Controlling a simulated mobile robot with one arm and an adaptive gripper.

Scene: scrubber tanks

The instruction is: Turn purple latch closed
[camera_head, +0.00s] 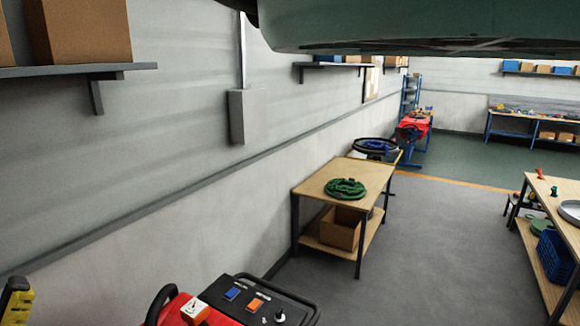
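I see no purple latch in the head view. My gripper is not in view either. At the bottom, a red machine (181,313) shows in part, with a black control panel (262,302) that bears a blue switch, an orange switch and a knob. A black handle frame runs around the panel. The rest of this machine is cut off by the bottom edge. A large grey-green shape covers the top of the view, and I cannot tell what it belongs to.
A wooden table (322,190) with a green coiled hose (346,188) stands by the left wall. A workbench (549,229) is at the right. A shelf (60,71) with boxes juts from the wall. The grey floor (430,240) between table and workbench is clear.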

